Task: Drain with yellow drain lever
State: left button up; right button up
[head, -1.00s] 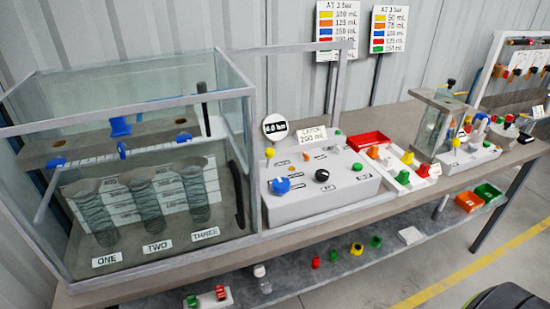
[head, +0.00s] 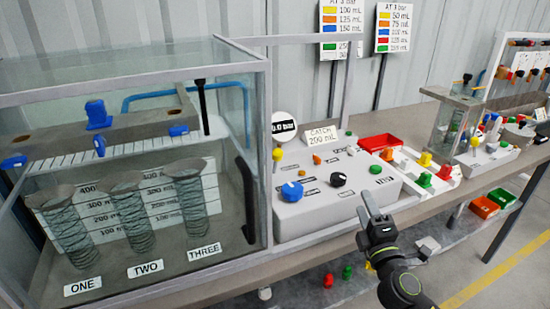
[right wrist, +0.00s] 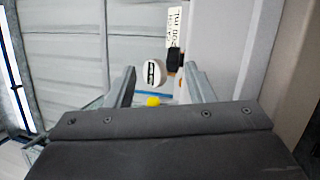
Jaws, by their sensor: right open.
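The yellow drain lever appears to be the thin upright rod with a yellow ball knob (head: 277,155) at the left end of the white control box (head: 335,205), beside the glass tank. My right gripper (head: 364,205) is in front of the box's right part, open and empty, well apart from that lever. In the right wrist view, a yellow knob (right wrist: 153,101) shows beyond and between the open fingers (right wrist: 160,88), below the round gauge (right wrist: 153,73). The lever's base is hard to make out. My left gripper is not in view.
The glass tank (head: 250,110) with cylinders ONE, TWO and THREE fills the left. The box carries a blue knob (head: 292,191), a black knob (head: 338,179) and a CATCH 200 mL sign (head: 321,137). A red tray (head: 380,142) and a smaller pump stand right. Space before the bench is open.

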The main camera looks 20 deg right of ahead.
aim_at(275, 162)
jog(key=w+a+r+n+g+y, duration=0.1)
jog(key=n+y, duration=0.3)
jog(key=n, duration=0.4)
jog(key=w+a+r+n+g+y, duration=0.1)
jog(key=w+a+r+n+y, duration=0.1)
jog(key=n, duration=0.7)
jog(key=w+a+r+n+g+y, duration=0.1)
jog(key=w+a+r+n+y, duration=0.1)
jog(key=n+y, duration=0.5)
jog(key=shift+w+a+r+n+y, duration=0.2)
jog(key=shift+w+a+n, duration=0.2)
jog(key=shift+w, duration=0.2)
jog(key=shift+w+a+r+n+y, duration=0.1)
jog(key=shift+w+a+n+y, duration=0.1)
jog(key=shift+w+a+n, duration=0.25)
jog(key=shift+w+d+f+n+g, duration=0.15)
jog(key=shift+w+d+n+g, duration=0.15)
jog(key=shift+n+g, duration=0.3)
jog(key=x, duration=1.7)
jog(key=shift+w+f+p, duration=0.1)
jog(key=shift+w+p, duration=0.15)
jog(key=shift+p, duration=0.15)
grip_shut()
